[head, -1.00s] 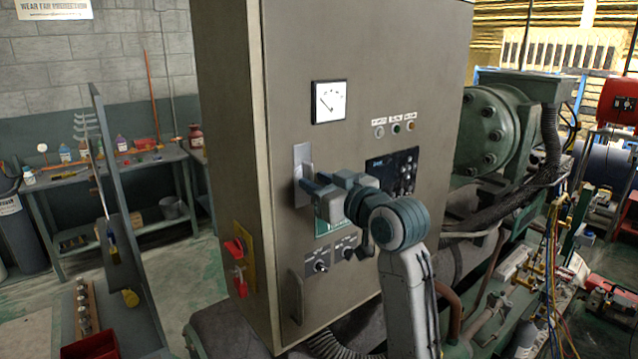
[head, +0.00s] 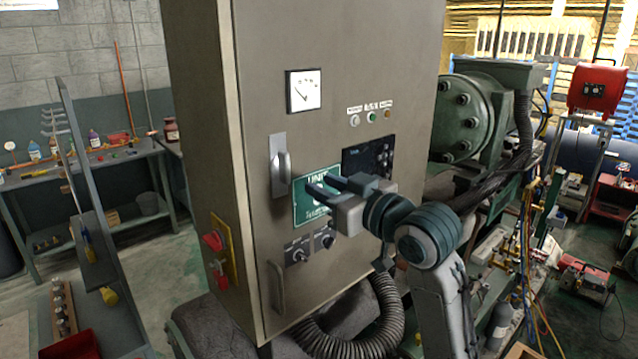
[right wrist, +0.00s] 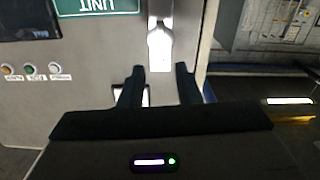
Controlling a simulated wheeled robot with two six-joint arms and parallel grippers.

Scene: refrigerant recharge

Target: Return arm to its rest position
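My right gripper (head: 319,187) is in front of the grey cabinet (head: 222,60), over the green unit sign (head: 304,209). Its two fingers are apart with nothing between them; in the right wrist view the open fingers (right wrist: 160,84) point toward the silver door handle (right wrist: 160,47). In the head view this handle (head: 281,172) is left of the fingertips, with a visible space between. The cabinet door appears closed. My right arm comes up from the lower right and hides part of the sign and panel. My left gripper is not in view.
A dial gauge (head: 304,90), a dark control panel (head: 368,160) and two knobs (head: 299,254) are on the cabinet front. A ribbed hose (head: 345,342) curves below. Green machinery (head: 462,120) and cables crowd the right. A workbench (head: 95,172) stands at the left.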

